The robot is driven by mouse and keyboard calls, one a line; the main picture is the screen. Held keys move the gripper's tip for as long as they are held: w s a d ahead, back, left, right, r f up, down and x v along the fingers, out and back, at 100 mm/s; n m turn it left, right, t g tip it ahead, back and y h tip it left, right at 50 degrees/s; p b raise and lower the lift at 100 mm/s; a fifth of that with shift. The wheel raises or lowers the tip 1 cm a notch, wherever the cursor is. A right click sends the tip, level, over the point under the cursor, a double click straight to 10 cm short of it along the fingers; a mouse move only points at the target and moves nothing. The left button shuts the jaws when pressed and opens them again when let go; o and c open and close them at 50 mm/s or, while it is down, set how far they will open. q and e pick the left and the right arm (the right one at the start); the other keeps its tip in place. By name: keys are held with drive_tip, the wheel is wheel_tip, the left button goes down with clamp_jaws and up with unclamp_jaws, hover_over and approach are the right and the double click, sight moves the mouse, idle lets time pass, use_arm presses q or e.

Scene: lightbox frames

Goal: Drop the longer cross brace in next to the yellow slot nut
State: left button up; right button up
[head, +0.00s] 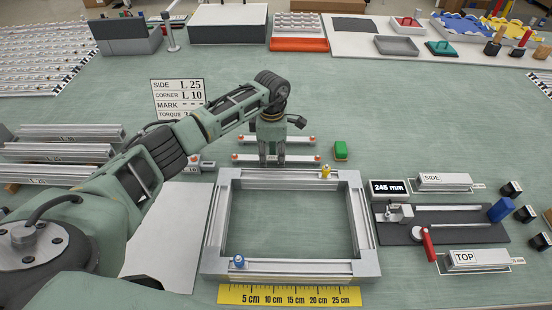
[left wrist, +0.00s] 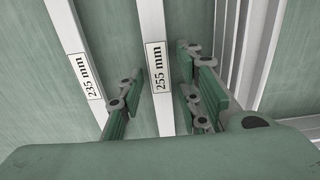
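Two light cross braces lie behind the frame. The longer cross brace (head: 299,158), labelled 255 mm, is nearer the frame; it also shows in the left wrist view (left wrist: 152,22). The shorter brace (head: 300,139) reads 235 mm in the left wrist view (left wrist: 84,62). My left gripper (head: 271,163) points down over the longer brace. Its fingers (left wrist: 160,88) are open, one side on either side of that brace, with gaps visible. The yellow slot nut (head: 326,171) is on the frame's far rail, toward the right. My right gripper is not in view.
The aluminium frame (head: 366,240) has a blue slot nut (head: 239,261) on its near rail. A green block (head: 340,150) stands right of the braces. A dark fixture (head: 460,228) with a red handle is right of the frame. A yellow ruler (head: 290,295) lies in front.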

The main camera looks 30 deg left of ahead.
use_arm(q)
clamp_jaws()
drive_tip(key=shift+r, duration=0.1)
